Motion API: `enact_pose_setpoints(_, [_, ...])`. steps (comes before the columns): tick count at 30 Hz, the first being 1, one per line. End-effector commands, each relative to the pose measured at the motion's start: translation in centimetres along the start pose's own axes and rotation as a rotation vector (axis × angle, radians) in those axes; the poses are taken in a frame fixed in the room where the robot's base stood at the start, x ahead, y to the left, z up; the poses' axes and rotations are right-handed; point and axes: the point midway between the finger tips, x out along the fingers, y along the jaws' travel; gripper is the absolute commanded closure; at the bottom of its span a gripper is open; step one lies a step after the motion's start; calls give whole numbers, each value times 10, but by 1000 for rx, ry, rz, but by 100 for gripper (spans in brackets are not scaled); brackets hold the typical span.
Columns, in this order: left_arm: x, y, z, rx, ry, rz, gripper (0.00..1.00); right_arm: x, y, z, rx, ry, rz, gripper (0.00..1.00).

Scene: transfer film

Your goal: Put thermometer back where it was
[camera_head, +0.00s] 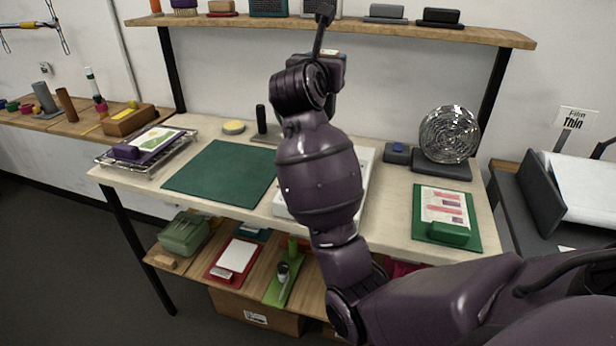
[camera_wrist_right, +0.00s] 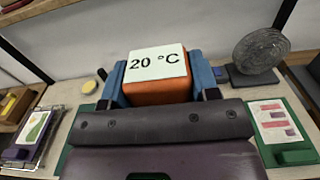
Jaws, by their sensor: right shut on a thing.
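The thermometer (camera_wrist_right: 156,88), an orange block with a white face reading "20 °C", is between the two blue fingers of my right gripper (camera_wrist_right: 161,80) in the right wrist view. The gripper is shut on it, with the face towards the camera. In the head view my right arm reaches up over the middle of the table, its hand just below the wall shelf (camera_head: 400,30). There the arm hides most of the gripper and the thermometer. My left gripper is not in view.
The worktable (camera_head: 395,195) holds a wire rack (camera_head: 108,162), a green mat (camera_head: 222,171), a round wire-mesh fan (camera_head: 449,135) and a green clipboard (camera_head: 472,212). Several boxes and brushes stand on the wall shelf, including a dark one (camera_head: 438,17) at the right.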

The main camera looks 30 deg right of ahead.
Motion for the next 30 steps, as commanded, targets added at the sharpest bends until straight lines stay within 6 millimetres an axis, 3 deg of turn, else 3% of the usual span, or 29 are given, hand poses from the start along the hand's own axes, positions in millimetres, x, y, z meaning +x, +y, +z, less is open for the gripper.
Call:
enact_pose_setpoints(18, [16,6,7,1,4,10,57,0,0,-132,-8,3,-1,78])
enact_pose_setpoints(30, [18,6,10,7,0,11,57,0,0,-162,-3,1,0,78])
